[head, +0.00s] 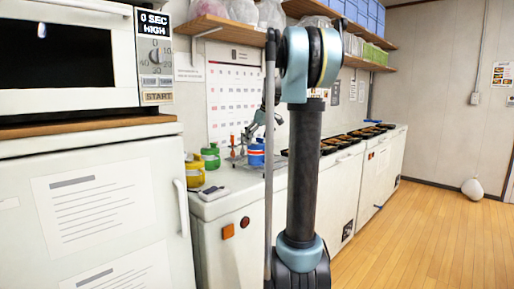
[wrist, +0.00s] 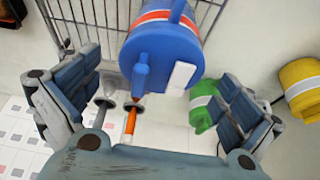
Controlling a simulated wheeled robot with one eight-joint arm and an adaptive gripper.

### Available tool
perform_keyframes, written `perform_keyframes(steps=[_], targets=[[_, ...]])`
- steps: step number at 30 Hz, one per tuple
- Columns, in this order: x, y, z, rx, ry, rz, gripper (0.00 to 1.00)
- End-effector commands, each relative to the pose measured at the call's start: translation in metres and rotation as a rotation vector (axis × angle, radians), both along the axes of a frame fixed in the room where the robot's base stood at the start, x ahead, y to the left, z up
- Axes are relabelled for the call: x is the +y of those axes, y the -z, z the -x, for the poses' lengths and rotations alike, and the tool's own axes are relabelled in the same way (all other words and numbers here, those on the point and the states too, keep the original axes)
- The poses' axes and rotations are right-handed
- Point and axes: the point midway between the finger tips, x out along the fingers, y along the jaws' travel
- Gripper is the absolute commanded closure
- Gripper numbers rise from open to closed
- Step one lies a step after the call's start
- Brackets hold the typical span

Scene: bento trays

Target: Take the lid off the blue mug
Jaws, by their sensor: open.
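The blue mug (head: 256,158) stands on the white counter in the head view, with a red and white band. In the wrist view the blue mug (wrist: 183,18) is seen from above, with its blue lid (wrist: 165,58) in place. A raised blue grip sticks up from the lid toward my camera, and a white patch lies beside it. My gripper (wrist: 150,85) is open, with one finger on each side of the lid and nothing between the pads touching it that I can see. In the head view my gripper (head: 262,126) is just above the mug, partly hidden by my arm.
A green mug (wrist: 204,110) is close beside the right finger, and a yellow mug (wrist: 302,85) is farther right. A wire rack (wrist: 105,22) stands behind the blue mug. Thin orange-handled items (wrist: 130,122) are nearby. Black trays (head: 345,138) line the counter farther right.

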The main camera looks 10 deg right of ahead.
Motion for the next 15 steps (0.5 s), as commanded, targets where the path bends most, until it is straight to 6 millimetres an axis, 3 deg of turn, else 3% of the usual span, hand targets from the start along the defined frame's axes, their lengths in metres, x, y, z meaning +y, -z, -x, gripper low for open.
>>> perform_keyframes(steps=[2, 6, 8, 15], targets=[[-0.0002, -0.0001, -0.0001, 0.000, 0.000, 0.000, 0.03], [-0.0008, -0.0002, -0.0001, 0.000, 0.001, 0.000, 0.34], [-0.0017, -0.0002, 0.0000, 0.000, 0.001, 0.000, 0.45], [-0.0024, 0.0001, -0.0002, 0.000, 0.001, 0.000, 0.46]])
